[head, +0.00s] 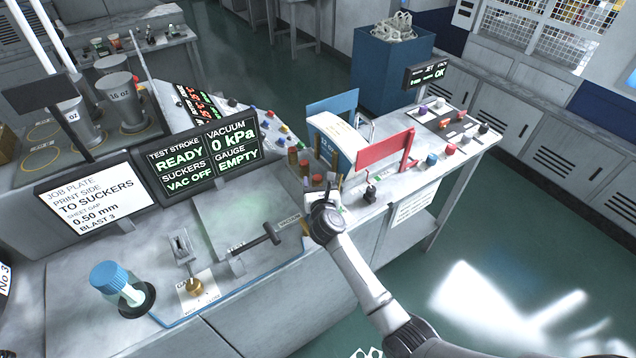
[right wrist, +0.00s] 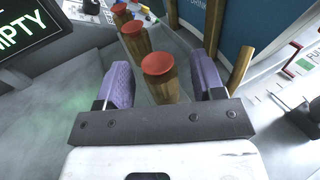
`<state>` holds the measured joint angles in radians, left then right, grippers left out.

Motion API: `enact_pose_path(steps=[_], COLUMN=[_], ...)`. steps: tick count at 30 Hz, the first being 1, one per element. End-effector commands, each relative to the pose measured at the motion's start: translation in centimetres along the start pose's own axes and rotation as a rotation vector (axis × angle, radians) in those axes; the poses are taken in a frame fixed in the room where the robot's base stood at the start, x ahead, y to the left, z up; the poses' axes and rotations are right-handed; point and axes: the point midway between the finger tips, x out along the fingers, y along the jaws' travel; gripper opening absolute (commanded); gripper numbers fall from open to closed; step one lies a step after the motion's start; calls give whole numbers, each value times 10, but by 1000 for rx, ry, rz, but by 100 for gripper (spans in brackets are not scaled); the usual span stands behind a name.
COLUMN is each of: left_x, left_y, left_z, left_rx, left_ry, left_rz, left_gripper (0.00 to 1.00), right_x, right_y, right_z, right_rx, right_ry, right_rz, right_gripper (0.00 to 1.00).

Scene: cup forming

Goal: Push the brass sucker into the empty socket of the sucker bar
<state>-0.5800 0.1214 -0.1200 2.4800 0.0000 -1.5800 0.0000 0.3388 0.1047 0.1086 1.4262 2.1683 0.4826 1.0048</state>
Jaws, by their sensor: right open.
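My right gripper (head: 324,186) is at the right end of the vacuum worktop, pointing down. Its two purple fingers (right wrist: 163,83) stand apart, open, in the right wrist view. A brass post with a red top (right wrist: 158,70) shows between them, with a gap on both sides. Two more red-topped brass posts (right wrist: 133,36) stand in a row beyond it. They also show beside my gripper in the head view (head: 304,168). A plain brass rod (right wrist: 240,66) stands right of the fingers. I cannot make out the sucker bar's empty socket. My left gripper is out of view.
A red panel (head: 385,150) and a blue-framed stack (head: 333,138) are close to my right gripper. Screens (head: 205,155) line the back. The pale plate area (head: 240,212) is clear.

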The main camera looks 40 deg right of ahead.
Motion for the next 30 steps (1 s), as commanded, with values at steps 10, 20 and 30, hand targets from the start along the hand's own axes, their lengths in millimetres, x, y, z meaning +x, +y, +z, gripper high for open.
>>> enact_pose_path(steps=[10, 20, 30], left_x=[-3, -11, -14], left_y=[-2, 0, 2], left_z=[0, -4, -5], left_rx=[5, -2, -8], left_ry=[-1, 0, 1], left_rz=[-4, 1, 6], left_gripper=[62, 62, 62], right_x=[-10, -72, -124], right_y=[0, 0, 0], right_z=[0, 0, -1], right_rx=[-1, 1, 1], right_ry=[0, 2, 1], right_rz=[1, 2, 1], right_gripper=[62, 62, 62])
